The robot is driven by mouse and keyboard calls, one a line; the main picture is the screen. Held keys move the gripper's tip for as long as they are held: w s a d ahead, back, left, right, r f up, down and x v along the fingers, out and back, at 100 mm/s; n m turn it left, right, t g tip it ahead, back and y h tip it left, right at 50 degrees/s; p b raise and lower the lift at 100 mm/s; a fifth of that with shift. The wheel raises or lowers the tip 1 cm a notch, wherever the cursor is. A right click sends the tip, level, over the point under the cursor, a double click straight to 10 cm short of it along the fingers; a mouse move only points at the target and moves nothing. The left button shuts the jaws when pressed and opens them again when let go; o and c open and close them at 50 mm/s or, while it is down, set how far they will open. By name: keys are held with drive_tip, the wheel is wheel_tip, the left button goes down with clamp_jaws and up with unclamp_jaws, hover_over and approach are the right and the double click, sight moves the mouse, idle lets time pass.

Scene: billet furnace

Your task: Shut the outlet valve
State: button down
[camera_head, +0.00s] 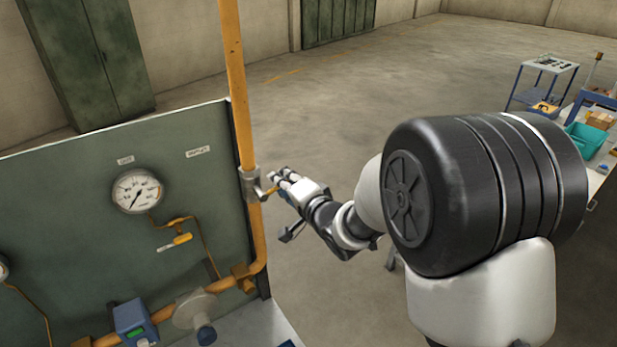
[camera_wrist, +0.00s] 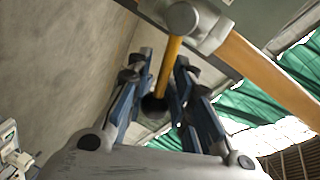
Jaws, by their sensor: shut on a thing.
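The outlet valve (camera_head: 250,184) is a grey metal body on the upright yellow pipe (camera_head: 237,90), at the right edge of the green panel. Its yellow lever (camera_wrist: 171,66) stands out from the valve, at an angle to the pipe; the exact angle is hard to tell. In the wrist view, the grey valve body (camera_wrist: 202,25) is at the top. My gripper (camera_head: 279,182) is right of the valve. In the wrist view my gripper (camera_wrist: 160,85) has its fingers on both sides of the lever, shut on it. The fingers hide part of the lever in the head view.
A blue device (camera_head: 132,318) sits on the lower pipe. Open floor (camera_head: 330,110) lies behind my arm. A cart (camera_head: 545,80) stands far right.

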drive_tip(key=f+m, duration=0.2)
drive_tip(key=m, duration=0.1)
drive_tip(key=shift+d+g+y, duration=0.2)
drive_tip(key=shift+g+y, duration=0.1)
drive_tip(key=shift+f, duration=0.15)
idle(0.3)
drive_tip(key=c, duration=1.8)
unclamp_jaws()
drive_tip(key=shift+o, duration=1.3)
drive_tip(key=shift+s+d, duration=0.15)
drive_tip(key=shift+s, duration=0.05)
drive_tip(key=shift+o, duration=1)
drive_tip(key=shift+w+r, duration=0.1)
drive_tip(key=shift+r, duration=0.15)
